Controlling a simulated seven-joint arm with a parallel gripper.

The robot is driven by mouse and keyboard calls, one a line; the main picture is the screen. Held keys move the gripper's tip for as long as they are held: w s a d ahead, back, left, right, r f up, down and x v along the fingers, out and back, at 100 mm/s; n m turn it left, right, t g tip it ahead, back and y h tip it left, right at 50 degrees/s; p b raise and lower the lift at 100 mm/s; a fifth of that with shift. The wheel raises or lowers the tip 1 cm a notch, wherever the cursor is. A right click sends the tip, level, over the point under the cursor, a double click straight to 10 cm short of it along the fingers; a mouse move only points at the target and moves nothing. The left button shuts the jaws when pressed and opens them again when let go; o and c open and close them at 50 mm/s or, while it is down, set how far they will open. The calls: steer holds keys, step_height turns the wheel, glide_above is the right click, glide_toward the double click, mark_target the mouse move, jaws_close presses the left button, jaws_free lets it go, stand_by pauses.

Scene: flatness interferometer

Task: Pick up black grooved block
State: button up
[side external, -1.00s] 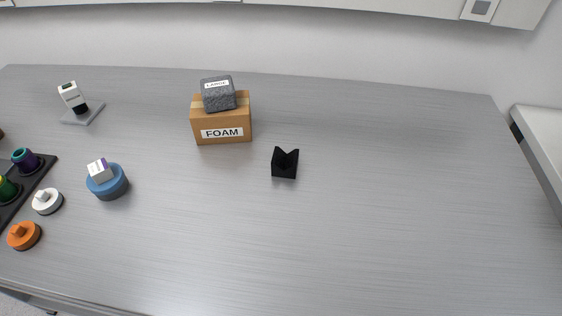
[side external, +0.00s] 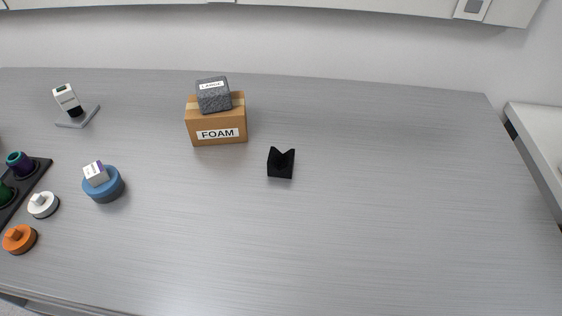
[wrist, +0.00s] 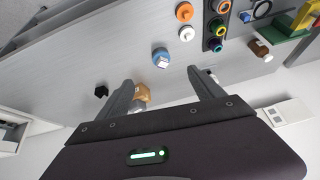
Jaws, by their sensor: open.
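The black grooved block (side external: 281,164) stands on the grey table near the middle of the side external view, its V-shaped notch facing up. It also shows in the wrist view as a small black block (wrist: 101,91) at the left, outside the fingers. My gripper (wrist: 162,84) shows only in the wrist view. Its two fingers are wide apart and well away from the black block. The cardboard box shows in the distance between them, with no sign of anything held.
A cardboard box (side external: 216,135) labelled FOAM, with a grey foam block (side external: 214,96) on it, stands left of the black block. A blue round piece (side external: 104,190), a white knob (side external: 43,205) and an orange knob (side external: 19,239) are further left. The table's right side is clear.

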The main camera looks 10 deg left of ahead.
steer(key=w+r+m+y, duration=0.2)
steer(key=w+m, duration=0.6)
steer(key=w, duration=0.1)
steer(key=m+t+h, duration=0.5)
steer(key=m+t, duration=0.1)
steer(key=m, duration=2.3)
glide_above(281, 163)
steer(key=s+a, duration=0.1)
steer(key=s, duration=0.2)
step_height(281, 163, down, 3)
steer(key=shift+m, duration=0.3)
step_height(281, 163, down, 24)
steer(key=shift+s+f, duration=0.15)
steer(key=shift+f, duration=0.05)
steer(key=x, duration=0.7)
steer(key=shift+f, duration=0.1)
jaws_close()
